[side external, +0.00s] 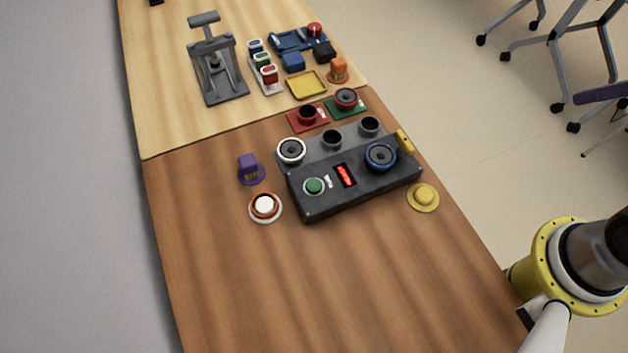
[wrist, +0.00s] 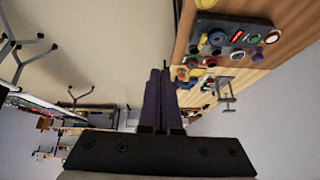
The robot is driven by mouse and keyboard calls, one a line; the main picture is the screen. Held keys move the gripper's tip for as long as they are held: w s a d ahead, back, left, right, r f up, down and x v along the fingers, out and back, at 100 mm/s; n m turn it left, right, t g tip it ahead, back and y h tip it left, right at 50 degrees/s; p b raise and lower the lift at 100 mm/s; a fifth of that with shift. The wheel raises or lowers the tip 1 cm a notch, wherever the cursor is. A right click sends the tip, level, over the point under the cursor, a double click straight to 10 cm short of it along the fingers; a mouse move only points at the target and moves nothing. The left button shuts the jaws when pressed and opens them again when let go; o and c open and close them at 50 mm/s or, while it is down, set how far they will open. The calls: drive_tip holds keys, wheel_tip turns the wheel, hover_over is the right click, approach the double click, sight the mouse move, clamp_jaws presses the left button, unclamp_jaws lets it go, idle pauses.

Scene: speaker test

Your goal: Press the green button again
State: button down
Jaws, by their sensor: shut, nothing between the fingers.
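The green button (side external: 314,186) sits on the front left of a dark grey box (side external: 350,193) on the wooden table. A red lit display (side external: 345,174) is beside it, and a round blue-rimmed speaker (side external: 380,156) is to the right. The box also shows at the upper right of the wrist view, with the green button (wrist: 254,39) small. My gripper (wrist: 160,72) is shut and empty in the wrist view, its dark fingers together. It is well away from the button. In the side view my arm is at the right edge, off the table; its fingertips cannot be made out.
A white-rimmed speaker (side external: 291,150) sits in the box's left rear socket; two other sockets look empty. A white button (side external: 265,206), purple piece (side external: 250,170) and yellow button (side external: 423,197) surround the box. Red (side external: 307,116) and green (side external: 345,103) mats lie behind. The front table is clear.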

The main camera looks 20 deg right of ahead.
drive_tip(key=w+a+r+m+t+y, duration=0.1)
drive_tip(key=w+a+r+t, duration=0.15)
drive_tip(key=w, duration=0.35)
drive_tip(key=w+a+r+m+t+y, duration=0.1)
drive_tip(key=w+a+r, duration=0.25)
drive_tip(key=w, duration=0.25)
drive_tip(key=w+a+f+m+y, duration=0.2)
drive_tip(key=w+a+f, duration=0.1)
drive_tip(key=w+a, duration=0.65)
drive_tip(key=s+a+f+n+g, duration=0.1)
drive_tip(key=s+a+f, duration=0.2)
drive_tip(key=a+f, duration=0.5)
drive_tip(key=s+a+f+n+g+y, duration=0.1)
drive_tip(key=s+a+f, duration=0.1)
drive_tip(key=a+f, duration=0.7)
drive_tip(key=shift+s+a+n+g, duration=0.3)
drive_tip(key=shift+s+a+g, duration=0.1)
drive_tip(key=shift+a, duration=0.1)
drive_tip(key=shift+f, duration=0.1)
drive_tip(key=shift+f, duration=0.1)
